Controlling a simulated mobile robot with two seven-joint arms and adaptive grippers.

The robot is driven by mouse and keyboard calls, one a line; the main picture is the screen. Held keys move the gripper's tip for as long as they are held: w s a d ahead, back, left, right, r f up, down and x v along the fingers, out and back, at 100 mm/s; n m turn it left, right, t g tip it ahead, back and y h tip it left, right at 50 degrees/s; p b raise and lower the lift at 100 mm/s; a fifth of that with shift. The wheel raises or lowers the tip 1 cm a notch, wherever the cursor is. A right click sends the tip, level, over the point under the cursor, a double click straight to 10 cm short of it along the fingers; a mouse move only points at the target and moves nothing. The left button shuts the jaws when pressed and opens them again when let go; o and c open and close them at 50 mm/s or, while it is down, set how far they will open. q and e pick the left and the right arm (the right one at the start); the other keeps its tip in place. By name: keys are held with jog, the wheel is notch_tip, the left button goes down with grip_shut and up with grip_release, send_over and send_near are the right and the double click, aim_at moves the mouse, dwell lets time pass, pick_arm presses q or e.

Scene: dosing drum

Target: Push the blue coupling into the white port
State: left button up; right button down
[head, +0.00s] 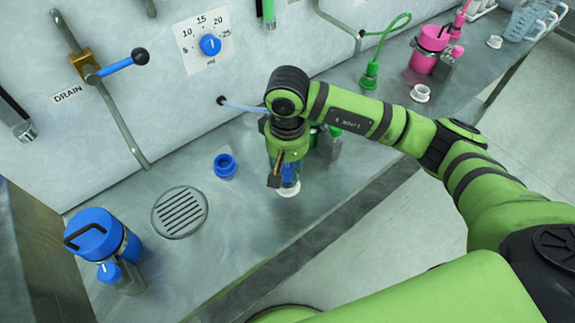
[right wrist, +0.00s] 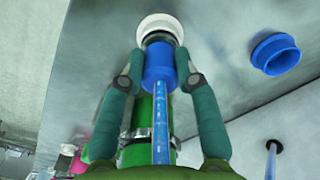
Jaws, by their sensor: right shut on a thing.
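My right gripper (head: 287,180) points down at the worktop, its fingers closed around the blue coupling. In the right wrist view, the blue coupling (right wrist: 160,62) sits between the two green fingers, with a translucent blue hose (right wrist: 160,125) running from it. Its grey nose overlaps the white port (right wrist: 160,24); I cannot tell whether the nose is inside. In the head view, the white port (head: 288,191) shows just below the fingertips, and the coupling (head: 290,172) is mostly hidden by the gripper. My left gripper is not in view.
A blue collar (head: 225,166) stands left of my right gripper, beside a round drain grate (head: 180,212). A green canister (head: 330,145) stands close behind the gripper. A blue canister (head: 95,235) is at front left. A pink canister (head: 430,48) and a white ring (head: 420,93) stand farther right.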

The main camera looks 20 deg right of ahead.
jog(key=c, duration=0.8)
grip_release()
jog(key=shift+r+p, duration=1.15)
jog(key=shift+r, duration=2.35)
